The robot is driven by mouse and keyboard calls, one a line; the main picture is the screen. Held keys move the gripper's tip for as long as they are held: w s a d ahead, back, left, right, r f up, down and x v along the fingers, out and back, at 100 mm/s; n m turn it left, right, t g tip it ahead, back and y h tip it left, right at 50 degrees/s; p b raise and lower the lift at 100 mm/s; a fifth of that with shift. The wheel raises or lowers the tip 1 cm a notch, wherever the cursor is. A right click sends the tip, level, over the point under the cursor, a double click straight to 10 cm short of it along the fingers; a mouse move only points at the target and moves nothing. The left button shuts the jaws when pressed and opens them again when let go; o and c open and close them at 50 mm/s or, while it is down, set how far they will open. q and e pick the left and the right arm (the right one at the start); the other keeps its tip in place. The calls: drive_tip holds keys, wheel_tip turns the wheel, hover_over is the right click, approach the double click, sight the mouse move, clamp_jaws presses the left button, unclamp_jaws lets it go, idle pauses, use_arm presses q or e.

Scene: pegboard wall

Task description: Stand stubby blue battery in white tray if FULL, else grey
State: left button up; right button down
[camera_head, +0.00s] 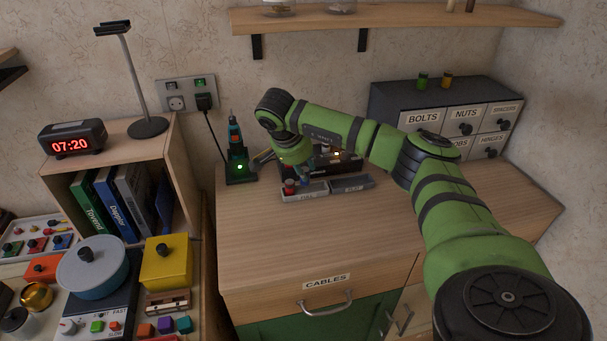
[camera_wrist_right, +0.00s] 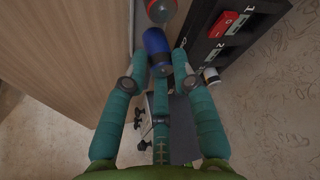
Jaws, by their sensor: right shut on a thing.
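My right gripper (camera_head: 298,175) is at the back of the counter, over the small trays. In the right wrist view its fingertips (camera_wrist_right: 159,62) are shut on a short blue battery (camera_wrist_right: 156,45). The white tray (camera_head: 306,195) lies below the gripper, and the grey tray (camera_head: 352,184) lies to its right. Their labels are too small to read surely. A red battery (camera_head: 289,186) stands at the white tray; it also shows beyond the blue one in the wrist view (camera_wrist_right: 160,10). I cannot tell whether the blue battery touches the tray. My left gripper is out of view.
A black device (camera_head: 318,165) with small lights stands behind the trays; the wrist view shows its red part (camera_wrist_right: 222,24). A charger stand with a screwdriver (camera_head: 238,160) is to the left. A drawer cabinet (camera_head: 440,115) is at the right. The counter's front (camera_head: 290,235) is clear.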

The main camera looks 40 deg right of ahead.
wheel_tip(320, 180, down, 2)
drive_tip(key=shift+f+p, duration=0.25)
drive_tip(key=shift+p, duration=0.05)
drive_tip(key=shift+f, duration=0.25)
drive_tip(key=shift+f, duration=0.2)
drive_tip(key=c, duration=1)
unclamp_jaws()
drive_tip(key=shift+r, duration=0.1)
